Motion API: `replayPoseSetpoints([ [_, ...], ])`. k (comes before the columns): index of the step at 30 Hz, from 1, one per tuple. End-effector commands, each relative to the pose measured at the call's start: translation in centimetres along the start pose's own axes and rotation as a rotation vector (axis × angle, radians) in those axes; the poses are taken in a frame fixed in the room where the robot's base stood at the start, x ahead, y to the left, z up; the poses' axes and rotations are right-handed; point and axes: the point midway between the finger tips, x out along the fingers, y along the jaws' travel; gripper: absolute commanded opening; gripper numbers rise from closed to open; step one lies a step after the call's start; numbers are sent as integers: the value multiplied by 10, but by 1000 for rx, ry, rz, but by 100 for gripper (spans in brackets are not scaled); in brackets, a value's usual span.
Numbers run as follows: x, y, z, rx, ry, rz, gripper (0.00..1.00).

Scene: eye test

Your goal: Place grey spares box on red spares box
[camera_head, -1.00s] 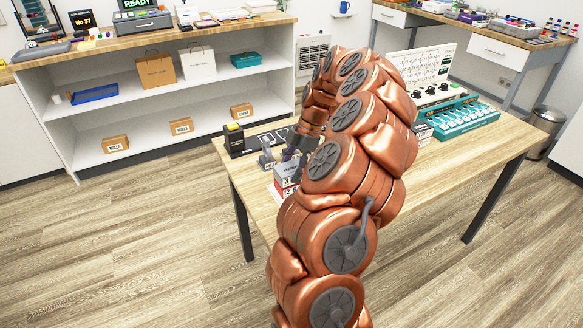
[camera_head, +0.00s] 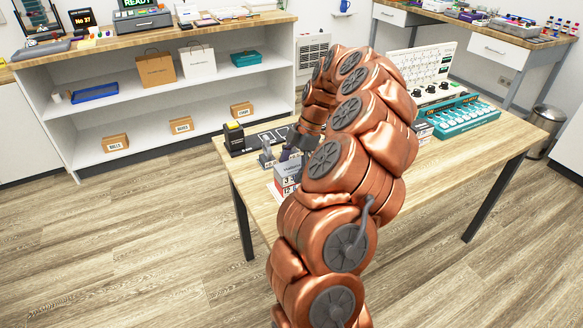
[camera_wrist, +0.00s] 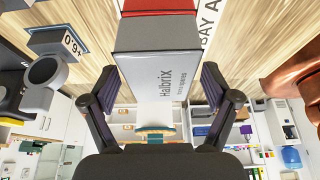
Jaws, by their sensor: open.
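The grey spares box (camera_head: 286,172) sits on top of the red spares box (camera_head: 286,190) at the table's near left edge. My arm hides their right part. In the wrist view the grey box (camera_wrist: 158,75) shows its pale face with "Halbrix" lettering, and a strip of the red box (camera_wrist: 158,5) shows beyond it. My gripper (camera_wrist: 162,85) is open, with one dark finger on each side of the grey box and narrow gaps visible beside it. In the head view my gripper is mostly hidden behind my arm.
On the table (camera_head: 455,165), a small grey stand (camera_head: 266,155) and a black and yellow box (camera_head: 234,139) stand left of the boxes. A teal rack (camera_head: 467,119) is at the right back. The table's right front is clear.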

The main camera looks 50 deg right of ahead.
Motion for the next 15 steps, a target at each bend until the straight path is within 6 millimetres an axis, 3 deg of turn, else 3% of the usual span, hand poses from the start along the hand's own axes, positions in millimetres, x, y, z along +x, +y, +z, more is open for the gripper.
replayPoseSetpoints([
  [15, -59, 1, 1, 1, -2, 4, 87],
])
